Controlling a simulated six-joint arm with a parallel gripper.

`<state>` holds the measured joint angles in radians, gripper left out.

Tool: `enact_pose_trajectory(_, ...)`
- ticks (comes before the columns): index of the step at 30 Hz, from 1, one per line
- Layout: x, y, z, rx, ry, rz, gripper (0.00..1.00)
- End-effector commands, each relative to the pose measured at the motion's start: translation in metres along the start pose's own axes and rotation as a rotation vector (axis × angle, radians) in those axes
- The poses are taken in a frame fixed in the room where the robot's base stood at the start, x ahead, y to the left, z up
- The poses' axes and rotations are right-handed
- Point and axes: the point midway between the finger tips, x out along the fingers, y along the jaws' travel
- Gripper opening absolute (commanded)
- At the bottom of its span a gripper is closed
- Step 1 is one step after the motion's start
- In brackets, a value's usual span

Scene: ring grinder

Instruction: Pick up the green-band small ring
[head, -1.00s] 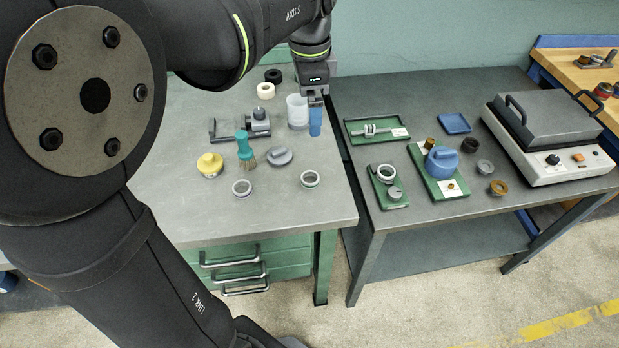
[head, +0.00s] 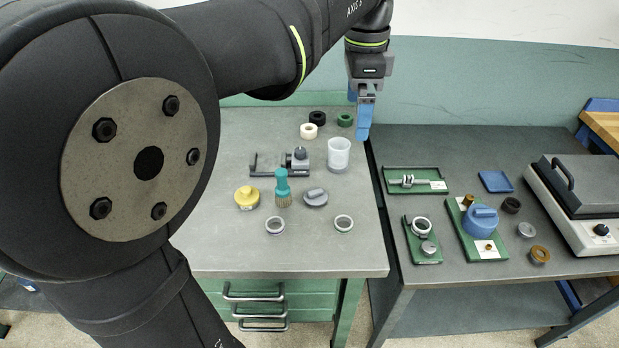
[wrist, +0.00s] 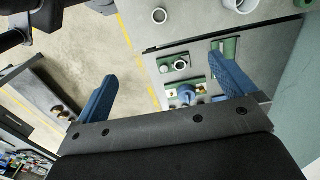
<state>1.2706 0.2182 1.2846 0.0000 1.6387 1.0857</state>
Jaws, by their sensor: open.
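Two small pale rings lie flat on the left bench, a left ring (head: 275,226) and a right ring (head: 343,223). A third pale ring (head: 421,226) sits on a small green fixture on the right bench; it also shows in the wrist view (wrist: 180,65). Band colours are too small to tell, so I cannot say which ring is green-banded. My gripper (head: 363,132) is open and empty, raised above the back of the benches near the gap between them. Its blue fingers (wrist: 163,70) stand wide apart in the wrist view.
Near the rings stand a yellow-topped pot (head: 247,198), a teal brush (head: 282,188), a grey knobbed disc (head: 315,198) and a clear cup (head: 339,154). A blue-topped fixture (head: 480,222) and a grey-lidded machine (head: 580,195) occupy the right bench. The left bench's front is clear.

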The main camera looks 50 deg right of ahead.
Motion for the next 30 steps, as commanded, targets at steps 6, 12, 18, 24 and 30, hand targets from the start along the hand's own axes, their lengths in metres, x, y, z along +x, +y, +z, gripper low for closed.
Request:
enact_pose_trajectory(6, -0.001, 0.000, 0.000, 0.000, 0.000, 0.000, 1.00)
enact_pose_trajectory(12, -0.001, 0.000, 0.000, 0.000, 0.000, 0.000, 0.68)
enact_pose_trajectory(18, -0.001, 0.000, 0.000, 0.000, 0.000, 0.000, 0.68)
enact_pose_trajectory(24, 0.013, 0.003, 0.005, -0.050, 0.030, -0.013, 0.68)
enact_pose_trajectory(30, 0.070, 0.016, 0.023, -0.273, 0.161, -0.060, 0.68)
